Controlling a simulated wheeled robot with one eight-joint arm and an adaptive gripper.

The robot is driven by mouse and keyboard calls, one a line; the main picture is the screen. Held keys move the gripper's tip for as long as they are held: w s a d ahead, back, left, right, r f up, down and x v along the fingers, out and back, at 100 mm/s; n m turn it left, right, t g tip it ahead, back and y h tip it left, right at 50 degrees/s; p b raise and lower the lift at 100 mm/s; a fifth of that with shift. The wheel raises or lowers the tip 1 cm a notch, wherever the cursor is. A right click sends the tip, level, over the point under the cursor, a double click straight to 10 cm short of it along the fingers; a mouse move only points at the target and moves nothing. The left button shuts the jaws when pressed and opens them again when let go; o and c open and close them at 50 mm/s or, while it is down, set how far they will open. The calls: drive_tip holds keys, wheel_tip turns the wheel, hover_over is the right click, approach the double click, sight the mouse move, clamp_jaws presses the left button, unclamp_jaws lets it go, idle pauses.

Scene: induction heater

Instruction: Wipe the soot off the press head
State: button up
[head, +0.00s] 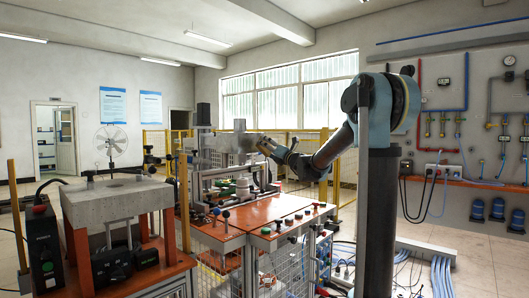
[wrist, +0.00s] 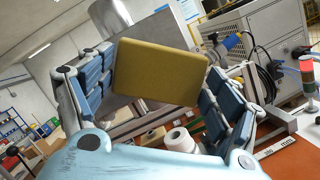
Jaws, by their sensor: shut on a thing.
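My gripper (wrist: 160,74) is shut on a yellow sponge (wrist: 158,72), with a blue padded finger at each side of it. In the head view my gripper (head: 272,148) is at the right side of a grey metal block, which looks like the press head (head: 229,148), above the orange-topped bench. In the wrist view the grey press head (wrist: 158,32) is behind the sponge and partly hidden by it. I cannot tell whether the sponge touches the metal. No soot can be made out on the parts that show.
The orange bench (head: 286,228) bears knobs and small fittings. A signal light (wrist: 307,75) and a grey cabinet (wrist: 262,45) stand to the right. A concrete-topped stand (head: 115,198) is at the left; yellow fencing (head: 345,190) runs behind.

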drive_tip(key=shift+s+d, duration=0.55)
drive_tip(key=shift+d, duration=0.2)
drive_tip(key=shift+s+d, duration=0.95)
drive_tip(key=shift+d, duration=0.2)
